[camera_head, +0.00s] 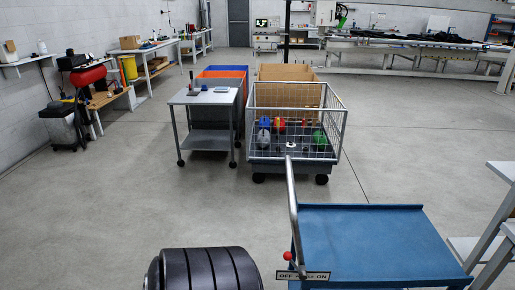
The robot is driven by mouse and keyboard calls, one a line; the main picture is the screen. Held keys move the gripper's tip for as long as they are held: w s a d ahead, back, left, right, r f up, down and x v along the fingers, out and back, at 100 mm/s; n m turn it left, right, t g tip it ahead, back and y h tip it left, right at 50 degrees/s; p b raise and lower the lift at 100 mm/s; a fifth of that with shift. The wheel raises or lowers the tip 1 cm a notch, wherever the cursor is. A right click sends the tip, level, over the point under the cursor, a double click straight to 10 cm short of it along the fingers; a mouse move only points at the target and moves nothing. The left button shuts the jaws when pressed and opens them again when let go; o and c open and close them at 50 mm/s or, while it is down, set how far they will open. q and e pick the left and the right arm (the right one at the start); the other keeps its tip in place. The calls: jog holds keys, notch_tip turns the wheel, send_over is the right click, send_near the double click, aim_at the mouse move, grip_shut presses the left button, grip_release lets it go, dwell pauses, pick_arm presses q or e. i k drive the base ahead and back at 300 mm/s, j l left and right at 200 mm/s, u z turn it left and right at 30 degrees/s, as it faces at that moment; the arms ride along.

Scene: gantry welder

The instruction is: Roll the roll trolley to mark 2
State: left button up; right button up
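A blue flat-topped trolley (370,240) with raised edges stands close to me at the bottom right. I cannot tell for sure whether it is the roll trolley. A bent grey metal bar (294,215) rises at its left side. A red knob (288,256) and an OFF/ON label (303,275) are near the bar's lower end. The trolley's wheels are hidden. I see no floor mark with a 2.
A wire cage trolley (336,132) with several coloured items stands ahead, beside a grey wheeled table (207,97). A grey bench (499,225) stands at right. Floor at left (110,220) is free.

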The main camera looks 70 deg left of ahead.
aim_at(340, 246)
jog(key=k+j+u, duration=0.1)
jog(key=u, duration=1.7)
jog(key=k+j, duration=0.05)
jog(key=j, duration=0.05)
